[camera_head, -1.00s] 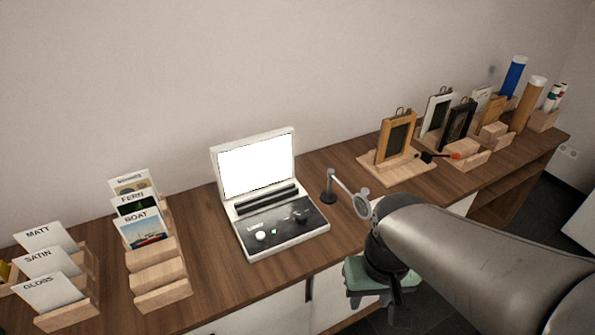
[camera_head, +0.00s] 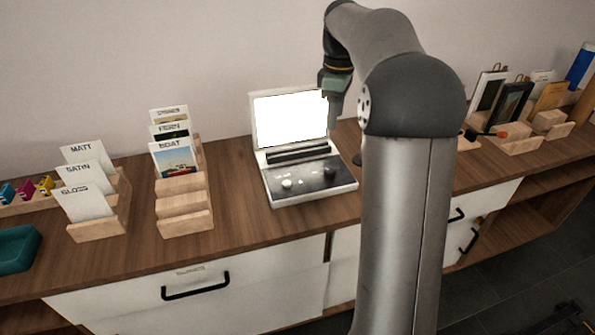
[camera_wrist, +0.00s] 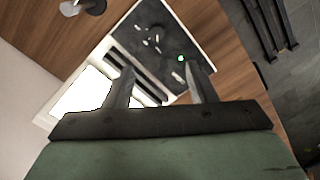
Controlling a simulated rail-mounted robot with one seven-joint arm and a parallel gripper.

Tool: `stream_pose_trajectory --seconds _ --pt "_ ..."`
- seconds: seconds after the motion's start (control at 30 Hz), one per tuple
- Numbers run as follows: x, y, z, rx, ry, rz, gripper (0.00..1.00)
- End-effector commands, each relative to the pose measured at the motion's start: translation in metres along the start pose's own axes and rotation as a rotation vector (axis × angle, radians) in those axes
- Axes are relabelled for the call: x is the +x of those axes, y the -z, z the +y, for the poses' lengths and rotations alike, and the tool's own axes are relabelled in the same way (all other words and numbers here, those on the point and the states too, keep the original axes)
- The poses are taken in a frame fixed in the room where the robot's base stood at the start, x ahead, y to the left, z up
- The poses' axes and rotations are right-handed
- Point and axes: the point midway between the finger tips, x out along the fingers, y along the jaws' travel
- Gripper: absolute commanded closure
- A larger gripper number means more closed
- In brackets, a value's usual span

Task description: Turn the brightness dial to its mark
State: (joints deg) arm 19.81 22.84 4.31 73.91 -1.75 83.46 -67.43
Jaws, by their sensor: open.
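A white light-box device (camera_head: 312,197) stands on the wooden counter with its bright screen (camera_head: 290,118) raised. The labels are too small to read, so I cannot tell the mark. My gripper (camera_head: 335,118) is above the device's right side, fingers down and apart from the panel. In the wrist view my gripper (camera_wrist: 160,78) is open and empty, with the panel (camera_wrist: 190,30) and green light (camera_wrist: 181,58) beyond its fingers.
Wooden card racks (camera_head: 184,205) stand left of the device, with a teal tray (camera_head: 15,248) at the far left. Framed pictures on wooden stands (camera_head: 515,140) are to the right. Bare counter (camera_head: 238,185) lies between racks and device. My arm hides the counter right of the device.

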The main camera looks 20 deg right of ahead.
Motion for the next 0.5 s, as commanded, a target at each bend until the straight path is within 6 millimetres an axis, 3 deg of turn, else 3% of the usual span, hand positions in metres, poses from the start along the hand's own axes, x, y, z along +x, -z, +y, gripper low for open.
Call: stream_pose_trajectory --seconds 0.23,0.5 --pt "0.018 -0.002 0.007 -0.023 0.001 0.001 0.49" --pt "0.075 -0.002 0.007 -0.022 0.002 0.000 0.49"
